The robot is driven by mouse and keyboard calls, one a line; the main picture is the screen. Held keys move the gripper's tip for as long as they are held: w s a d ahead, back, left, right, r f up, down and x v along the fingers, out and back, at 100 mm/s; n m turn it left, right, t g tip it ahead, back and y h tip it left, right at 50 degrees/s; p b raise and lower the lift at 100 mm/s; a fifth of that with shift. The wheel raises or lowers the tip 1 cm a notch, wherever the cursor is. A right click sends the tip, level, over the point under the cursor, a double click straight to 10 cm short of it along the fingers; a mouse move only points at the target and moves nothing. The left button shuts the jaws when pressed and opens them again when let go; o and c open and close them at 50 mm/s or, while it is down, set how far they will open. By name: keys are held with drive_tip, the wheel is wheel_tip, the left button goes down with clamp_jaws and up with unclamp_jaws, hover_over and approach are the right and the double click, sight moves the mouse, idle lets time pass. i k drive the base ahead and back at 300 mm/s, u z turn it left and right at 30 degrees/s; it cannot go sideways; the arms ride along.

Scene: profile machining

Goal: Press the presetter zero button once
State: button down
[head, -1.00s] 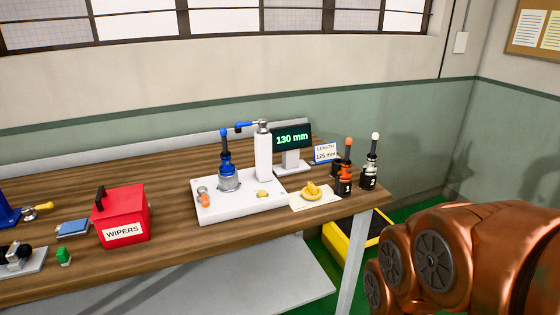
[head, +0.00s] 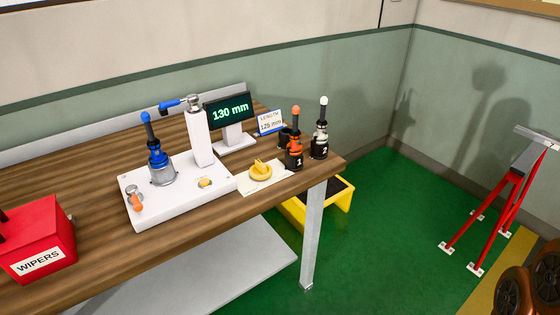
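The presetter stands on the wooden bench, with a white base (head: 150,213) and a white column (head: 198,138) topped by a blue-tipped probe arm (head: 173,104). A small yellow button (head: 205,182) sits on the front right of the base; it looks like the zero button, but no label on it is readable. A blue tool holder (head: 156,155) stands upright in the base. The display (head: 229,111) reads 130 mm. My gripper is not in view; only part of my copper arm shows at the lower right corner.
Right of the base are a yellow knobbed disc (head: 260,174) on a pale sheet, a LENGTH 125 mm sign (head: 270,122), and orange (head: 294,150) and white-tipped (head: 320,138) tool holders. A red WIPERS box (head: 48,225) is left.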

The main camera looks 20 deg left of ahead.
sight(204, 181)
drive_tip(key=z, duration=0.45)
drive_tip(key=i, duration=1.05)
drive_tip(key=u, duration=4.2)
